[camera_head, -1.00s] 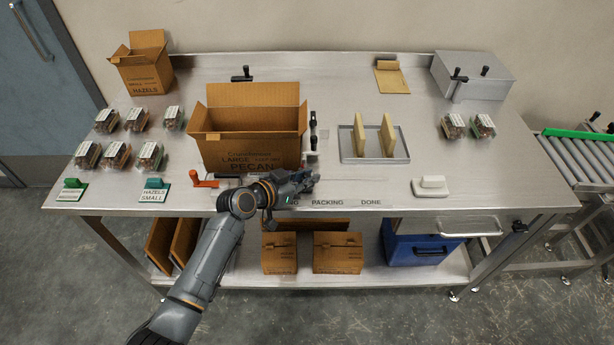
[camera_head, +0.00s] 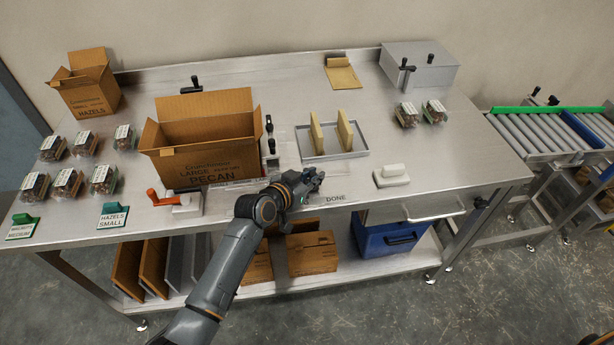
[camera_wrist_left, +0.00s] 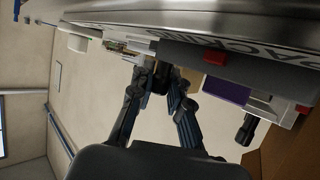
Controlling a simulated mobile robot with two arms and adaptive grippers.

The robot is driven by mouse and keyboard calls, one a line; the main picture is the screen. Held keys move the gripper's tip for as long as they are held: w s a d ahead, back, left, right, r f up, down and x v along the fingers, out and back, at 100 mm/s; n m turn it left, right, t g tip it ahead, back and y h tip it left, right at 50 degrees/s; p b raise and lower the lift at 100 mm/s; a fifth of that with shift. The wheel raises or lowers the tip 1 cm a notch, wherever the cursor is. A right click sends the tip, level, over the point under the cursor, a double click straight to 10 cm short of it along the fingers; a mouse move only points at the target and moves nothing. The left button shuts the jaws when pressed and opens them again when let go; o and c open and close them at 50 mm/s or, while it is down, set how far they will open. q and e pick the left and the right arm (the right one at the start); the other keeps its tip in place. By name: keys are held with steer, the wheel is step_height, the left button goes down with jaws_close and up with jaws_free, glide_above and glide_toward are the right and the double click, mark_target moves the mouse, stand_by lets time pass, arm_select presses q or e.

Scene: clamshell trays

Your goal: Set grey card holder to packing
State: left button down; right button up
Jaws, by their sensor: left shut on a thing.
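My left gripper (camera_head: 316,180) is over the label strip along the table's front edge, at the PACKING position. It covers that label in the head view, while the DONE label (camera_head: 335,197) shows just to its right. The gripper is shut on the grey card holder, which is mostly hidden behind the fingers in the head view. In the left wrist view the gripper fingers (camera_wrist_left: 164,78) are close to a grey block at the edge, beside the PACKING lettering (camera_wrist_left: 262,40); the holder's exact outline is hard to tell. My right gripper is not in view.
A large open PECAN box (camera_head: 205,160) stands left of the gripper, with an orange-handled tool (camera_head: 160,198) in front of it. A metal tray (camera_head: 357,152) holds two tan upright pieces behind the gripper. A white block (camera_head: 391,175) sits to the right.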

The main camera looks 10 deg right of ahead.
arm_select(q)
steer(key=c, duration=1.3)
jaws_free()
steer(key=shift+o, duration=0.2)
steer(key=v, duration=1.2)
steer(key=shift+w, duration=0.1)
